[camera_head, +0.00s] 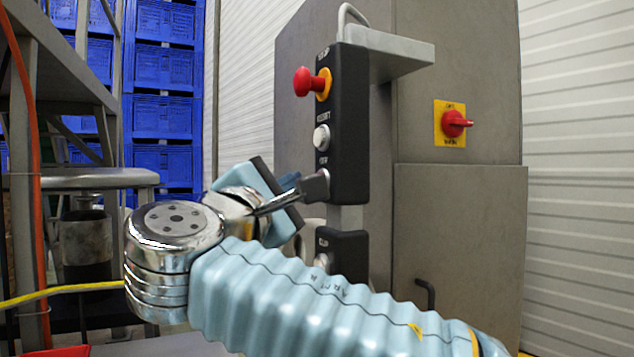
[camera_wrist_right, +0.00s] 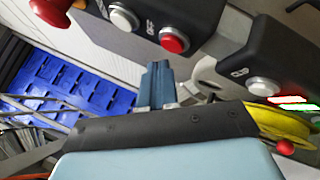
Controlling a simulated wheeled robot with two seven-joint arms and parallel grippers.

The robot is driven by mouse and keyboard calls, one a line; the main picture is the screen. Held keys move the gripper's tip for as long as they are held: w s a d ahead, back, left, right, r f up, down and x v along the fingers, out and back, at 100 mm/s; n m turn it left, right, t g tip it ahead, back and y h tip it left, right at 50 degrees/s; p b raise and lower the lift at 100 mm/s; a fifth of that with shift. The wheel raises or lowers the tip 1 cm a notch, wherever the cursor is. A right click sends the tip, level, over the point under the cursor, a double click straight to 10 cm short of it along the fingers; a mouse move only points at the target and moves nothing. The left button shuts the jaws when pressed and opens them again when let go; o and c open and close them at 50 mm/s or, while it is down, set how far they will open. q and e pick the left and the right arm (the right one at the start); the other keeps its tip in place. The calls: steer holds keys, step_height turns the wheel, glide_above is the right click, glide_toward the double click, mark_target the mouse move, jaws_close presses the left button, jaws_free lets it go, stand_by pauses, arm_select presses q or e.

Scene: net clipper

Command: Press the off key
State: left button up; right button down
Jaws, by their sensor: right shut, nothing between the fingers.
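The off key is a round red button (camera_wrist_right: 174,40) on a black control box, with its label beside it in the right wrist view. In the head view the box (camera_head: 349,120) stands upright, and the key is hidden behind the end of my right gripper (camera_head: 290,183). The gripper's blue fingers (camera_wrist_right: 157,72) are shut with nothing between them. In the wrist view their tips show just below the red key; I cannot tell whether they touch the box. My left gripper is not in view.
On the same box are a white button (camera_head: 321,137) and a red mushroom knob (camera_head: 304,82). A lower black box (camera_head: 343,250) has another white button (camera_wrist_right: 264,87). A red rotary switch (camera_head: 455,123) is on the grey cabinet. Blue crates (camera_head: 163,117) stand behind.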

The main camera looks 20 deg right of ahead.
steer(key=shift+d, duration=0.4)
steer(key=shift+d, duration=0.45)
stand_by(0.6)
steer(key=shift+a, duration=0.15)
steer(key=shift+a+p, duration=0.5)
steer(key=shift+a, duration=0.2)
steer(key=shift+a, duration=0.1)
steer(key=a+p, duration=0.1)
steer(key=a, duration=0.3)
steer(key=shift+s+a, duration=0.1)
steer(key=shift+a, duration=0.3)
